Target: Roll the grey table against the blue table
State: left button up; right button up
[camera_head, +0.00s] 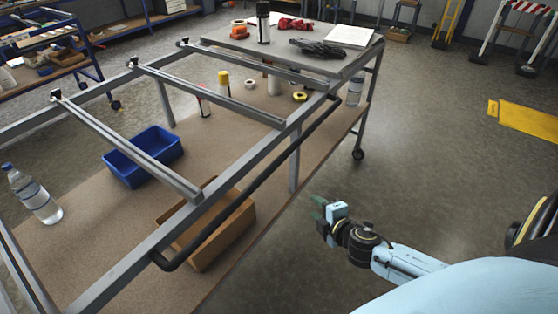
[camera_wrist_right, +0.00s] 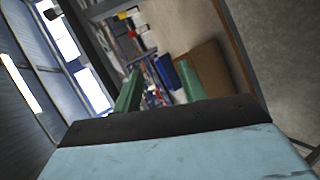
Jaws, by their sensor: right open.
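The grey table (camera_head: 130,262) is a wheeled metal frame with rails, a brown lower shelf and a black push handle (camera_head: 262,172) along its near side. A caster (camera_head: 358,154) shows under its right leg. A table with blue legs (camera_head: 97,75) stands beyond it at the upper left; another blue-framed bench (camera_head: 148,19) is farther back, and I cannot tell which is the blue table meant. My right gripper (camera_head: 318,208) is open and empty, to the right of the handle and apart from it. Its green fingers (camera_wrist_right: 160,85) are spread in the wrist view. My left gripper is not in view.
On the grey table are a blue bin (camera_head: 143,158), a cardboard box (camera_head: 225,232), a water bottle (camera_head: 34,194), and several tools and cans. Trestles (camera_head: 510,35) and a yellow panel (camera_head: 527,117) are at the right. The floor between is clear.

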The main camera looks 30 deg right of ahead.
aim_at(282, 161)
notch_tip(282, 161, up, 10)
jog(key=w+a+n+t+y, duration=0.1)
jog(key=w+a+n+t, duration=0.2)
jog(key=w, duration=0.4)
jog(key=w+f, duration=0.1)
jog(key=w, duration=0.3)
jog(key=w+f, duration=0.1)
jog(key=w, duration=0.3)
jog(key=shift+w+d+f+b, duration=0.1)
jog(key=shift+w+d+b, duration=0.05)
jog(key=shift+w+b, duration=0.2)
grip_shut()
